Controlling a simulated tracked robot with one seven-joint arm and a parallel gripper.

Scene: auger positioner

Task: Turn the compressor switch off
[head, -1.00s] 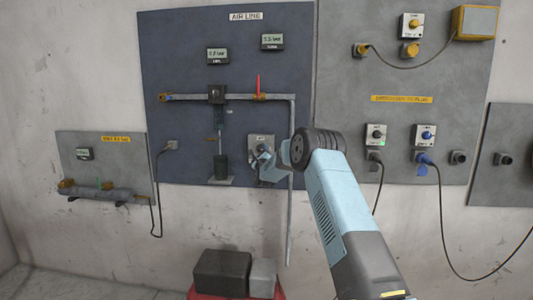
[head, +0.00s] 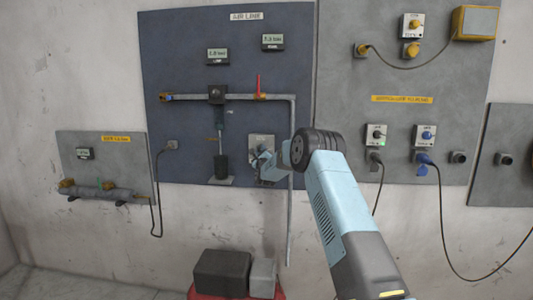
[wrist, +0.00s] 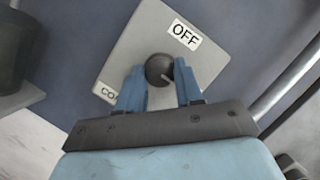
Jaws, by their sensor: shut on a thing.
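The compressor switch is a dark round knob (wrist: 160,69) on a light grey square plate (wrist: 135,45). In the wrist view an "OFF" label (wrist: 185,35) sits on the plate beside the knob, and a second label starting "CO" is partly hidden by a finger. My gripper (wrist: 160,82) is shut on the knob, with one blue finger on each side. In the head view the switch plate (head: 261,141) is on the blue air line panel, and my arm hides part of it.
The blue panel (head: 190,50) also carries a horizontal pipe (head: 235,97), a red-handled valve (head: 258,84) and a dark cylinder (head: 221,166) left of the switch. A vertical pipe (head: 291,220) runs close by the switch. Dark and grey blocks (head: 222,272) stand below.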

